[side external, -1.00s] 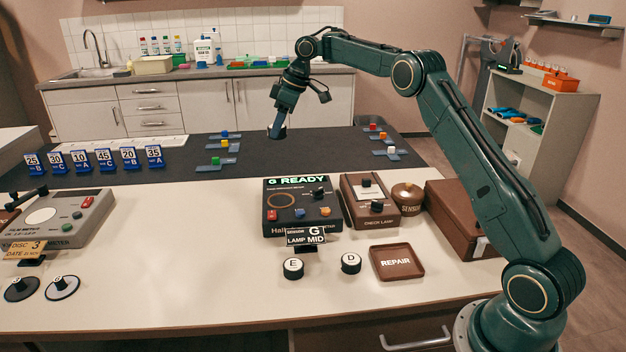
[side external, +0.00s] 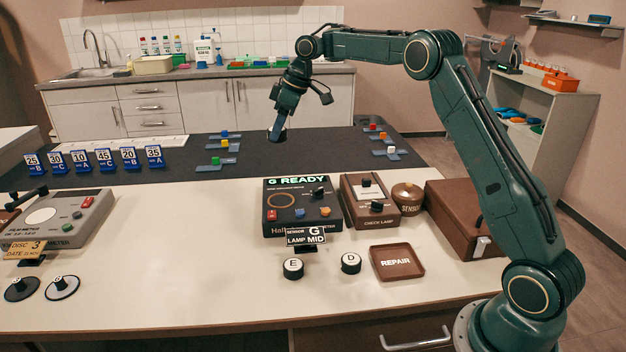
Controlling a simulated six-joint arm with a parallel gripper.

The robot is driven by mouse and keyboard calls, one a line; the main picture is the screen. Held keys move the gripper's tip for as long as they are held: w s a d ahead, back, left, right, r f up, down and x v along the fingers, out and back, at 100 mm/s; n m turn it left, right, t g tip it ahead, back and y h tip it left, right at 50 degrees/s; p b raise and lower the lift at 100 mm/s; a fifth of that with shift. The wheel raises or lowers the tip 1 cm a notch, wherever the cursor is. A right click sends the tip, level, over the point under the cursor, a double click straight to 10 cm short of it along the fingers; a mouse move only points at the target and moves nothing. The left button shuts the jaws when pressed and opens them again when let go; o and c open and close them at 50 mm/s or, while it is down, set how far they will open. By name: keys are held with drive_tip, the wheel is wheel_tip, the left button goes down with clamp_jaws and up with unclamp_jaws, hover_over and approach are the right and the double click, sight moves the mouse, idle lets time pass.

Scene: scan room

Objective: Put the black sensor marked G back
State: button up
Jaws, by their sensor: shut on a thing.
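My gripper (side external: 279,132) hangs over the dark mat behind the meter, pointing down. It is shut on a small black thing (side external: 277,137) that looks like a sensor; its letter cannot be read against the mat. Two round black sensors with white tops, E (side external: 293,268) and D (side external: 351,263), stand on the pale bench front. The black meter (side external: 301,214) shows "G READY". A sign (side external: 305,236) in front of it reads G and LAMP MID. A brown round holder (side external: 407,196) marked SENSOR stands right of the check lamp box.
The brown check lamp box (side external: 370,205) is beside the meter, and a larger brown box (side external: 460,212) is further right. A REPAIR tray (side external: 397,262) lies in front. Blue number signs (side external: 95,161) and small coloured blocks (side external: 223,146) stand on the mat. The left-centre bench is clear.

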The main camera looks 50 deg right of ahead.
drive_tip(key=s+a+f, duration=0.2)
drive_tip(key=s+a, duration=0.2)
drive_tip(key=s, duration=0.7)
drive_tip(key=s+a+f, duration=0.3)
drive_tip(key=s+a, duration=0.1)
drive_tip(key=s, duration=0.7)
drive_tip(key=shift+s+a, duration=0.2)
drive_tip(key=shift+s, duration=0.05)
drive_tip(key=shift+f, duration=0.1)
wheel_tip(320, 180, down, 16)
drive_tip(key=shift+f, duration=0.1)
drive_tip(key=shift+f, duration=1.9)
drive_tip(key=shift+f, duration=0.15)
drive_tip(key=o, duration=1.1)
